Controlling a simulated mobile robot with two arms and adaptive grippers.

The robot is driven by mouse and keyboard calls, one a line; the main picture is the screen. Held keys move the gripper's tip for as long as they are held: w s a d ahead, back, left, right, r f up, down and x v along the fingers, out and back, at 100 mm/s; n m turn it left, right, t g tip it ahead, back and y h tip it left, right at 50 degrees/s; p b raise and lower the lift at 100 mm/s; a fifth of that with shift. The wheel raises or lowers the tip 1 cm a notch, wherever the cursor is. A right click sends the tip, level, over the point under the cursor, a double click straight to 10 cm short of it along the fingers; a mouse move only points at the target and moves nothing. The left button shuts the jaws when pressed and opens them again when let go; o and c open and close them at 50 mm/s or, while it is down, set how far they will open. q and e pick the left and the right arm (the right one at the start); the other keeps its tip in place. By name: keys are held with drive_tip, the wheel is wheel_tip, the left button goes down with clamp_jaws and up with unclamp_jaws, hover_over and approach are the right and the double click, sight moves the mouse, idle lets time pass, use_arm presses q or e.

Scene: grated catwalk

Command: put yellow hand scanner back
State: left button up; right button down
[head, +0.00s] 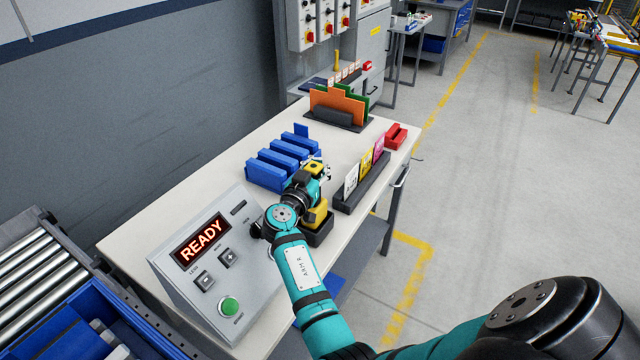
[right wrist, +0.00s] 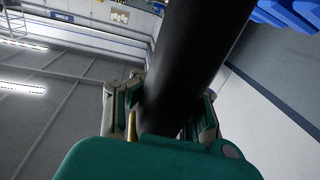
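The yellow hand scanner (head: 316,168) is at my right gripper (head: 319,182) in the head view, with a dark patch on its yellow top. More yellow shows just below the gripper, at a small black holder (head: 320,237) on the table. I cannot tell whether the scanner touches the holder. In the right wrist view, my fingers are closed around a thick black shaft (right wrist: 195,65), which appears to be the scanner's handle. My gripper and arm hide part of the scanner. My left gripper is not in view.
The pale table (head: 220,180) holds blue bins (head: 285,160), a dark rack of coloured cards (head: 362,182), a red block (head: 396,137), an orange file rack (head: 338,108) and a grey READY console (head: 215,262). A roller conveyor (head: 30,262) stands left.

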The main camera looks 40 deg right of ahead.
wheel_tip(320, 180, down, 3)
drive_tip(key=shift+d+f+b, duration=0.1)
drive_tip(key=shift+f+b, duration=0.05)
drive_tip(key=shift+b, duration=0.35)
drive_tip(key=shift+f, duration=0.4)
drive_tip(key=c, duration=1.3)
unclamp_jaws()
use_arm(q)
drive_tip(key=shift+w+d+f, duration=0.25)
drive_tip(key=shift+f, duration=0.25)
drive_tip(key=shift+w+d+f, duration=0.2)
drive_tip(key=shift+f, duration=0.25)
use_arm(e)
drive_tip(key=shift+o, duration=0.2)
